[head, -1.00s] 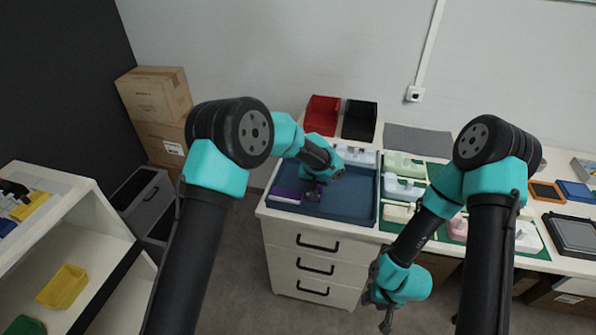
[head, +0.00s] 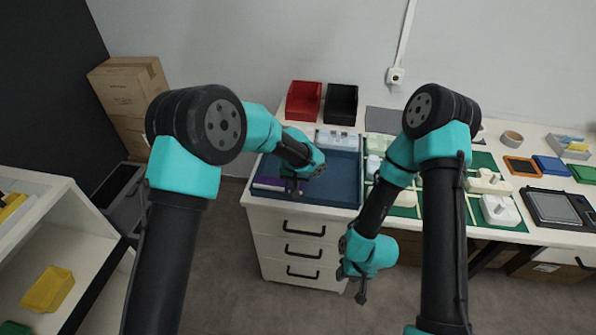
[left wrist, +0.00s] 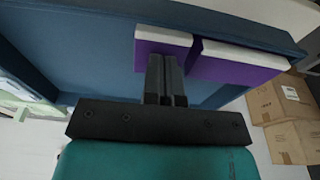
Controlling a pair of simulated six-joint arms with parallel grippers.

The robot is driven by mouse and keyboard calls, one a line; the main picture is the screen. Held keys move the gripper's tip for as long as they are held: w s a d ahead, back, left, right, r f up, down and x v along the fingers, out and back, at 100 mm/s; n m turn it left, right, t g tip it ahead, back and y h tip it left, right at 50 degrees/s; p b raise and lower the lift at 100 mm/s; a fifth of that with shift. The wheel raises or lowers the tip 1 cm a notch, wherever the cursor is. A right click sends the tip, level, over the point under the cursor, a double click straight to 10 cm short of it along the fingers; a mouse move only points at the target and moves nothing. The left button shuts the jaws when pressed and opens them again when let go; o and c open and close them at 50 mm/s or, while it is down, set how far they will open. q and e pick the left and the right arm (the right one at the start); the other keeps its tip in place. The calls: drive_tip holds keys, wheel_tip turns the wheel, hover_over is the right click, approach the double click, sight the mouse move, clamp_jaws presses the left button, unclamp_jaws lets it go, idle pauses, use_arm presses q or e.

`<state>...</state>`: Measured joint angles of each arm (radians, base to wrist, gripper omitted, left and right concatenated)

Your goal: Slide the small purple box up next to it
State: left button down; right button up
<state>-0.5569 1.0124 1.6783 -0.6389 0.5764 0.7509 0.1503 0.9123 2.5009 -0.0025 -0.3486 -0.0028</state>
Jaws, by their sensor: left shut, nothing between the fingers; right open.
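Two purple boxes with white tops lie in the blue tray (left wrist: 75,45). In the left wrist view the small purple box (left wrist: 160,45) is left of a longer purple box (left wrist: 237,64), with a narrow gap between them. My left gripper (left wrist: 165,62) is shut and empty, its fingertips at the side of the small box; I cannot tell whether they touch. In the head view the purple (head: 271,184) shows at the tray's front left, beside my left gripper (head: 294,187). My right gripper (head: 360,292) is open and empty, low in front of the drawers.
A red bin (head: 303,101) and a black bin (head: 340,104) stand behind the tray. Green mats with pale parts (head: 500,210) lie to the right. A shelf with a yellow bin (head: 48,289) is at the left. The tray's right part is clear.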

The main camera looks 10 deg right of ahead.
use_arm(q)
drive_tip(key=shift+w+r, duration=0.1)
drive_tip(key=shift+r, duration=0.2)
drive_tip(key=shift+r, duration=0.25)
drive_tip(key=s+a, duration=0.4)
drive_tip(key=s, duration=0.7)
drive_tip(key=shift+s, duration=0.2)
drive_tip(key=s+a+f+n+h, duration=0.1)
drive_tip(key=s+a+f+n, duration=0.1)
drive_tip(key=s+a+f, duration=0.3)
drive_tip(key=s+a+f+n+h, duration=0.1)
drive_tip(key=s+a+f, duration=0.5)
drive_tip(key=a, duration=0.8)
drive_tip(key=s+a+f+n+g+h, duration=0.1)
drive_tip(key=s+a+f, duration=0.4)
drive_tip(key=a, duration=0.5)
drive_tip(key=shift+s+a+f+n, duration=0.15)
drive_tip(key=shift+s+f+n, duration=0.15)
drive_tip(key=shift+f+n, duration=0.5)
